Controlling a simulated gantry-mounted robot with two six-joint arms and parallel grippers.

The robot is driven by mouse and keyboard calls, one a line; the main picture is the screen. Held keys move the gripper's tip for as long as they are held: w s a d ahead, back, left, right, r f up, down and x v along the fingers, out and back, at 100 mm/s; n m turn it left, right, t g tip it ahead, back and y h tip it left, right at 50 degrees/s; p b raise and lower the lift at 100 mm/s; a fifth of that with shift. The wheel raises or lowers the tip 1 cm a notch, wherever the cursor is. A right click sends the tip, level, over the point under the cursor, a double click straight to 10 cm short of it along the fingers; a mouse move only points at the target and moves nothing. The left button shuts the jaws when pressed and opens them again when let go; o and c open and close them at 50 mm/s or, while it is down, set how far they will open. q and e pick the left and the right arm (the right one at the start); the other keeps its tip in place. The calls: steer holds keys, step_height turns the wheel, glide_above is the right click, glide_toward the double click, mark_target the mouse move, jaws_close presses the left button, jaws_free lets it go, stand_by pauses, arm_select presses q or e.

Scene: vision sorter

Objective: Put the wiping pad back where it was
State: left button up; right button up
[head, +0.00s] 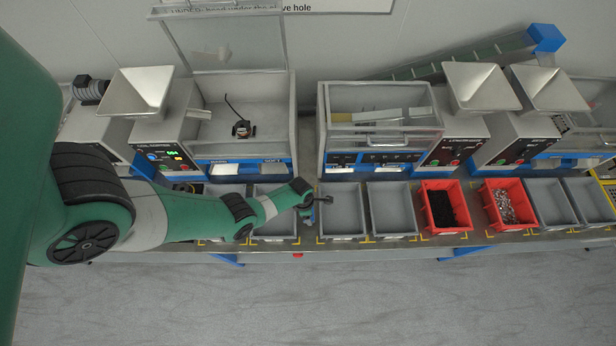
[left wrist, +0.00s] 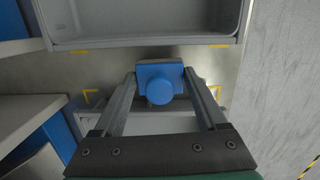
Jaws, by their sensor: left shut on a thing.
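The wiping pad (left wrist: 160,82) is a blue block with a round blue knob, seen between my left fingers in the left wrist view. My left gripper (left wrist: 160,84) is shut on it, one finger at each side. In the head view my left gripper (head: 322,199) is at the end of the green arm, over the row of grey bins in front of the machines. Whether the pad touches the metal bench is hard to tell. My right gripper is not in view.
A grey bin (left wrist: 140,42) lies just beyond the pad. Yellow corner marks (left wrist: 92,95) are on the metal bench (left wrist: 60,70). Red bins (head: 444,230) stand farther right. Left of centre, a machine's clear lid (head: 220,35) is raised. The floor in front is clear.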

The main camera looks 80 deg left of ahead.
arm_select(q)
step_height(320, 180, down, 3)
steer(key=shift+s+f+b, duration=0.1)
steer(key=shift+f+b, duration=0.05)
steer(key=shift+b, duration=0.75)
steer(key=shift+r, duration=0.25)
steer(key=shift+f, duration=0.25)
steer(key=o, duration=1.1)
steer(key=shift+r, duration=0.1)
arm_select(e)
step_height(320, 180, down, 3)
arm_select(q)
steer(key=shift+r, duration=0.1)
steer(key=r+p, duration=0.4)
steer(key=s+r+p, duration=0.1)
steer(key=r+p, duration=0.7)
steer(key=p, duration=0.1)
steer(key=shift+s+a, duration=0.1)
steer(key=shift+s, duration=0.05)
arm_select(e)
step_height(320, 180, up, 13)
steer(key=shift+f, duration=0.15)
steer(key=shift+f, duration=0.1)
